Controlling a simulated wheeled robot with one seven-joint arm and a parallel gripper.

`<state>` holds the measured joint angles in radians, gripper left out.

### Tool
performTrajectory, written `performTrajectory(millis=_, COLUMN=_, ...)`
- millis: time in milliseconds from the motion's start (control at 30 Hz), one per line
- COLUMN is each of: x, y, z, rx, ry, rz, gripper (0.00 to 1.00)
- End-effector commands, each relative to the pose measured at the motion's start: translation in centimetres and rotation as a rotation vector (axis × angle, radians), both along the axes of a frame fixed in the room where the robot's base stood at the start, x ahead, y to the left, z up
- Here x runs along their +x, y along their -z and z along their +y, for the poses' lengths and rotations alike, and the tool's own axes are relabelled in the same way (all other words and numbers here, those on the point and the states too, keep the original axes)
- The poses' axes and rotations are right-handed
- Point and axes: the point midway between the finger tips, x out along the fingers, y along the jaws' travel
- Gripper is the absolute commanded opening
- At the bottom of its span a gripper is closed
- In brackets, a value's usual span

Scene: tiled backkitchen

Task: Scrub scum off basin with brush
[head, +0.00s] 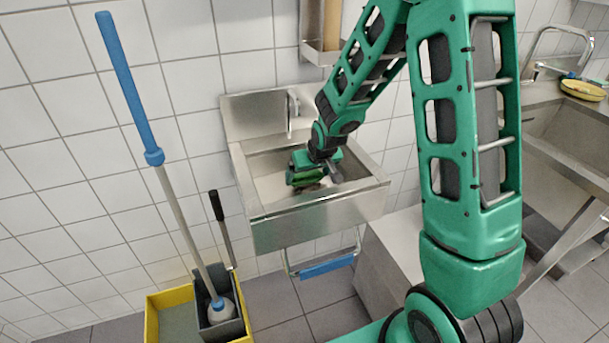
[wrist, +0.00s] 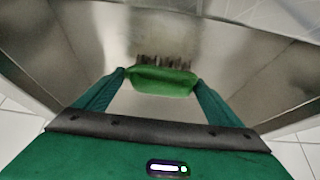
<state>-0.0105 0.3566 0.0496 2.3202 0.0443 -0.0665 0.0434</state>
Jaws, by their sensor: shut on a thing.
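The steel basin (head: 318,221) is fixed to the tiled wall, with a tap (head: 291,108) at its back. My gripper (head: 307,178) is down inside the basin. In the wrist view my gripper (wrist: 161,82) is shut on a green brush (wrist: 163,84), a finger at each end. Dark brown marks that look like scum or bristles (wrist: 164,61) show just beyond the brush; I cannot tell which. Whether the brush touches the basin floor is unclear. My arm hides part of the basin in the head view.
A yellow bucket (head: 152,318) with a grey insert (head: 222,329) stands on the floor at left, holding a blue-handled mop (head: 130,85). A steel sink counter (head: 560,125) with a yellow item (head: 583,90) is at right. A blue bar (head: 327,266) hangs below the basin.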

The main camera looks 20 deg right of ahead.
Motion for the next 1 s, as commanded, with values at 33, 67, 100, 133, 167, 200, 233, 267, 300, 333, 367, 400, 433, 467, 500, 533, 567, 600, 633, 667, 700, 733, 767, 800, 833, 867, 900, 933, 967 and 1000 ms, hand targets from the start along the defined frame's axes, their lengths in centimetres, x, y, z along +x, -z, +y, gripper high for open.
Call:
performTrajectory(millis=33, x=-0.4, y=0.0, z=0.0, rx=0.0, ry=0.0, rz=-0.001, gripper=0.71)
performTrajectory(millis=67, x=-0.6, y=0.0, z=0.0, rx=0.0, ry=0.0, rz=0.0, gripper=0.71)
performTrajectory(millis=100, x=-1.0, y=0.1, z=0.0, rx=0.0, ry=0.0, rz=0.001, gripper=0.71)
performTrajectory(millis=133, x=-1.2, y=0.1, z=0.0, rx=0.0, ry=0.0, rz=0.001, gripper=0.71)
performTrajectory(millis=167, x=-1.4, y=0.1, z=0.0, rx=0.0, ry=-0.001, rz=0.001, gripper=0.71)
performTrajectory(millis=200, x=-1.7, y=0.1, z=0.0, rx=0.0, ry=-0.001, rz=0.0, gripper=0.71)
performTrajectory(millis=233, x=-2.0, y=0.1, z=0.0, rx=0.0, ry=-0.001, rz=0.0, gripper=0.71)
performTrajectory(millis=267, x=-2.2, y=0.1, z=0.0, rx=0.0, ry=-0.001, rz=0.0, gripper=0.71)
performTrajectory(millis=300, x=-2.5, y=0.1, z=0.0, rx=0.0, ry=-0.001, rz=0.0, gripper=0.71)
performTrajectory(millis=333, x=-2.7, y=0.2, z=0.0, rx=0.0, ry=-0.001, rz=0.0, gripper=0.71)
performTrajectory(millis=367, x=-2.9, y=0.2, z=0.0, rx=0.0, ry=-0.001, rz=0.0, gripper=0.71)
performTrajectory(millis=400, x=-3.2, y=0.2, z=0.0, rx=0.0, ry=-0.001, rz=0.001, gripper=0.71)
performTrajectory(millis=433, x=-3.4, y=0.3, z=0.0, rx=0.0, ry=-0.001, rz=0.002, gripper=0.71)
performTrajectory(millis=467, x=-3.5, y=0.3, z=0.0, rx=0.0, ry=-0.001, rz=0.003, gripper=0.71)
performTrajectory(millis=500, x=-3.7, y=0.3, z=0.0, rx=0.0, ry=-0.001, rz=0.003, gripper=0.71)
performTrajectory(millis=533, x=-3.7, y=0.3, z=0.0, rx=0.0, ry=-0.001, rz=0.003, gripper=0.71)
performTrajectory(millis=567, x=-3.8, y=0.3, z=0.0, rx=0.0, ry=0.0, rz=0.003, gripper=0.71)
performTrajectory(millis=600, x=-3.9, y=0.4, z=0.0, rx=0.0, ry=0.0, rz=0.004, gripper=0.71)
performTrajectory(millis=633, x=-4.0, y=0.4, z=0.0, rx=0.0, ry=0.0, rz=0.004, gripper=0.71)
performTrajectory(millis=667, x=-4.1, y=0.4, z=0.0, rx=0.0, ry=0.0, rz=0.004, gripper=0.71)
performTrajectory(millis=700, x=-4.3, y=0.4, z=0.0, rx=0.0, ry=-0.001, rz=0.004, gripper=0.71)
performTrajectory(millis=733, x=-4.5, y=0.3, z=0.0, rx=0.0, ry=0.0, rz=0.005, gripper=0.71)
performTrajectory(millis=767, x=-4.8, y=0.3, z=0.0, rx=0.0, ry=0.0, rz=0.005, gripper=0.71)
performTrajectory(millis=800, x=-5.1, y=0.3, z=0.0, rx=0.0, ry=0.0, rz=0.006, gripper=0.71)
performTrajectory(millis=833, x=-5.4, y=0.3, z=0.0, rx=0.0, ry=0.0, rz=0.006, gripper=0.71)
performTrajectory(millis=867, x=-5.6, y=0.3, z=0.0, rx=0.0, ry=0.0, rz=0.006, gripper=0.71)
performTrajectory(millis=900, x=-5.9, y=0.3, z=0.0, rx=0.0, ry=0.0, rz=0.007, gripper=0.71)
performTrajectory(millis=933, x=-6.2, y=0.3, z=0.0, rx=0.0, ry=0.0, rz=0.008, gripper=0.71)
performTrajectory(millis=967, x=-6.4, y=0.3, z=0.0, rx=0.0, ry=0.0, rz=0.008, gripper=0.71)
performTrajectory(millis=1000, x=-6.7, y=0.3, z=0.0, rx=0.0, ry=0.0, rz=0.007, gripper=0.71)
